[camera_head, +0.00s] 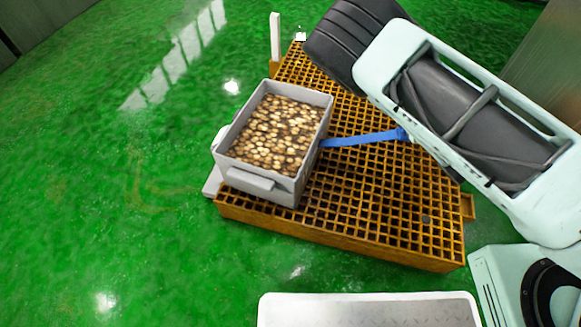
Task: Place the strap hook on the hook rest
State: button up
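A blue strap (360,139) runs from the right side of a grey crate (273,185) to the right, above the orange grating. Its right end, with a wider blue piece (402,133), meets the edge of my pale green arm. I cannot make out the hook's shape there. My gripper is not visible; my arm covers the upper right, so I cannot see whether it holds the strap end. A white upright post (275,37) stands at the far left corner of the grating, with a small white piece (300,36) beside it. I cannot tell whether either is the hook rest.
The crate is full of small brown and tan round pieces (272,135) and sits at the left of the orange grating platform (345,228). A white tray-like surface (370,310) lies at the front. The green floor (110,190) at left is clear.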

aim_at(220, 179)
jog(key=j+u, duration=0.3)
jog(key=j, duration=0.5)
jog(key=i+j+u, duration=0.15)
jog(key=j+u, duration=0.2)
jog(key=j, duration=0.45)
jog(key=i+l, duration=0.3)
jog(key=l, duration=0.1)
